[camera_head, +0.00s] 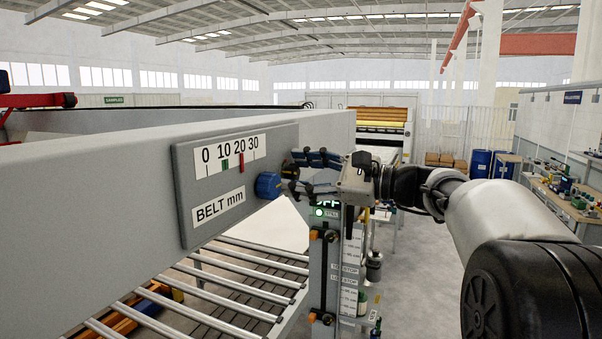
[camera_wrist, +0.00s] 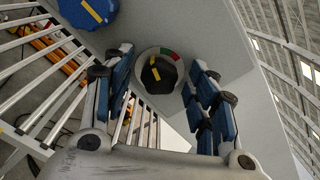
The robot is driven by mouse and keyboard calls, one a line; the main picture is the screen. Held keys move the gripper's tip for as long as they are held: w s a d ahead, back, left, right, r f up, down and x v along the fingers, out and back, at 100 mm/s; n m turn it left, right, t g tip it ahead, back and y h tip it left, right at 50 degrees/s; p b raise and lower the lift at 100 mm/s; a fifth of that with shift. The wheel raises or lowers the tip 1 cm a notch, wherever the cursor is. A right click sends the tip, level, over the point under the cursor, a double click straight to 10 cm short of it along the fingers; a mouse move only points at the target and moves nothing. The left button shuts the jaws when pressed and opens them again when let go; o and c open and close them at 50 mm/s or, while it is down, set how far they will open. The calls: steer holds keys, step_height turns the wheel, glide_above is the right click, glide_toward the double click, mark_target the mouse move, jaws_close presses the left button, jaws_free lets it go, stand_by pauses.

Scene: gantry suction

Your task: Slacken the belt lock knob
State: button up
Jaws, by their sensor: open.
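A black knob with a yellow stripe (camera_wrist: 160,76) sits on a round pale plate with a green and a red mark, in the wrist view. It appears to be the lock knob, though no label on it is readable. My gripper (camera_wrist: 159,60) is open, its blue-padded fingers either side of the black knob with gaps; contact is not visible. In the head view my gripper (camera_head: 293,173) is at the beam's side, and I cannot make out the black knob there. A larger blue knob (camera_head: 267,185) sits left of the fingers; it also shows at the wrist view's upper left (camera_wrist: 88,10).
The BELT mm panel (camera_head: 218,228) on the grey beam has a 0 to 30 scale, a green mark near 10 and a red mark past 20. Rollers (camera_head: 235,270) lie below. A post with a lit OFF display (camera_head: 326,204) stands below my gripper.

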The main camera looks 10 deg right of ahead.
steer(key=c, duration=1.1)
steer(key=shift+f+n+b, duration=0.1)
steer(key=shift+n+b, duration=0.2)
steer(key=shift+b, duration=0.05)
steer(key=n+b, duration=0.2)
steer(key=shift+n, duration=0.3)
steer(key=shift+n+b, duration=1.25)
steer(key=shift+n, duration=0.35)
steer(key=o, duration=1.1)
